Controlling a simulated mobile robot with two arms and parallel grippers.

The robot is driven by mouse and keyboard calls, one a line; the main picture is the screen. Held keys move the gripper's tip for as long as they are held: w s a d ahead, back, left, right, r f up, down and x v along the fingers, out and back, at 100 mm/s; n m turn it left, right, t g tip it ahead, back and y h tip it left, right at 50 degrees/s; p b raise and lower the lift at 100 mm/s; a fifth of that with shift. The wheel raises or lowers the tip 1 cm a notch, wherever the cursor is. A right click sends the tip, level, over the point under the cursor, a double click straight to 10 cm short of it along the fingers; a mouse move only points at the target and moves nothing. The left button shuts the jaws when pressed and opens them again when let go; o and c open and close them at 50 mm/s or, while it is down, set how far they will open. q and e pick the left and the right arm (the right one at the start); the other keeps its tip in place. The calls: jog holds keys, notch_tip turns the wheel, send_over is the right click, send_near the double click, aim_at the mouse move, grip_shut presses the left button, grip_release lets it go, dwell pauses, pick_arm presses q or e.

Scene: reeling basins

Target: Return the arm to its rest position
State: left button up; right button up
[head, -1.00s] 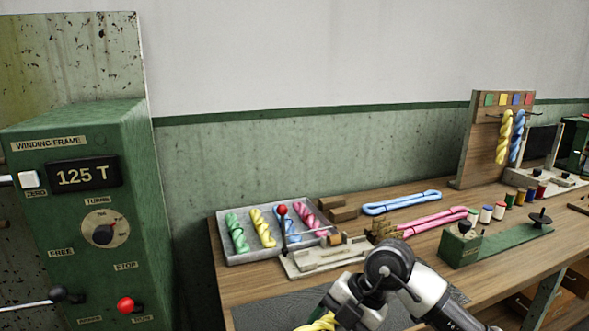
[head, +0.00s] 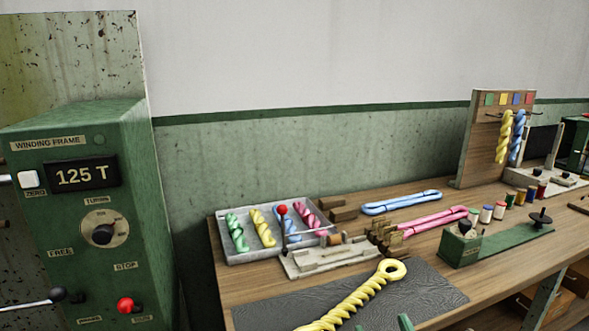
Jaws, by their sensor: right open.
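My right gripper (head: 382,324) shows only as two green fingertips at the bottom edge of the head view. The fingertips are apart and nothing is seen between them. The rest of my right arm is below the picture. A yellow twisted skein (head: 352,302) with a looped end lies on the dark mat (head: 425,292), just above the fingertips in the picture. Its lower end reaches the bottom of the view. My left gripper is not in view.
A grey tray (head: 244,257) of coloured skeins and a pale jig (head: 318,262) with a red-knobbed lever stand behind the mat. Blue (head: 400,203) and pink (head: 432,222) loops lie further back. A green spool stand (head: 497,245) is at right. The winding frame (head: 75,215) stands at left.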

jog(key=s+d+f+m+g+h, duration=0.3)
jog(key=s+d+f+g, duration=0.2)
jog(key=s+f+g, duration=0.5)
jog(key=s+f+n+g, duration=0.1)
jog(key=s+f+g, duration=0.4)
jog(key=s+f, duration=0.55)
jog(key=s+f+g+p, duration=0.2)
jog(key=s+f, duration=0.1)
jog(key=f, duration=2)
jog(key=s+d+f, duration=0.1)
jog(key=s+f, duration=0.6)
jog(key=s, duration=0.1)
jog(key=s+d+f+g, duration=0.1)
jog(key=s+d+f, duration=0.1)
jog(key=s+f, duration=0.6)
jog(key=shift+s+d+n+y+p, duration=0.15)
jog(key=shift+d+n+y+p, duration=0.1)
jog(key=shift+n+y+p, duration=0.1)
jog(key=shift+c, duration=0.5)
